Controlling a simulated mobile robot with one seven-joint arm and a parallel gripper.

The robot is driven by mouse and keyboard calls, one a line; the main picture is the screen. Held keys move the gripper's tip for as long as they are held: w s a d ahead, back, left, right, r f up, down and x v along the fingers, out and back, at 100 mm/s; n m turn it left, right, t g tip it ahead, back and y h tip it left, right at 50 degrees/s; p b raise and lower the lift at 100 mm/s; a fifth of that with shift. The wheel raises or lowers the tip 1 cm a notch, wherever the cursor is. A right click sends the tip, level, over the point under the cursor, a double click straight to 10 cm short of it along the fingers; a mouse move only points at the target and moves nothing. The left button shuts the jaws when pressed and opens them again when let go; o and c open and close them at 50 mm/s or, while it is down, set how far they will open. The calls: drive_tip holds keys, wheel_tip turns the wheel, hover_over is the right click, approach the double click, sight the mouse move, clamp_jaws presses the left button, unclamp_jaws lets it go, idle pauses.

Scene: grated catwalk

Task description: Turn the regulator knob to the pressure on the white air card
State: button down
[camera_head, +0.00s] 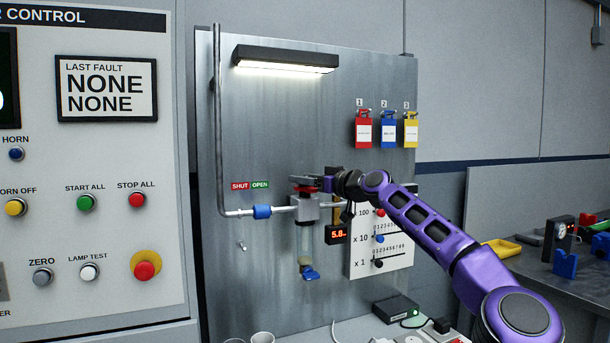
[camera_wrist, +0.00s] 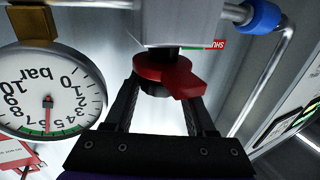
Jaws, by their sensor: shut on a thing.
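The red regulator knob (camera_head: 303,189) sits on top of the grey regulator body (camera_head: 306,210) on the metal panel. In the wrist view the knob (camera_wrist: 165,70) lies between my two fingers, its pointed tab toward the right finger. My gripper (camera_head: 322,184) is shut on it; it also shows in the wrist view (camera_wrist: 167,88). A round bar gauge (camera_wrist: 50,92), upside down in the wrist view, has its needle between 5 and 6. A small red-lit display (camera_head: 336,234) reads about 5.8. I cannot pick out the white air card for certain.
A white board (camera_head: 362,258) with x100, x10 and x1 scales hangs right of the regulator, partly behind my arm. Red (camera_head: 363,116), blue (camera_head: 388,116) and yellow (camera_head: 410,116) tags hang above. A control cabinet (camera_head: 100,225) stands left; a cluttered bench (camera_head: 535,285) is right.

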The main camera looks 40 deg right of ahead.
idle(0.5)
drive_tip(key=shift+c, duration=1.2)
unclamp_jaws()
drive_tip(key=shift+s+d, duration=0.1)
drive_tip(key=shift+s, duration=0.05)
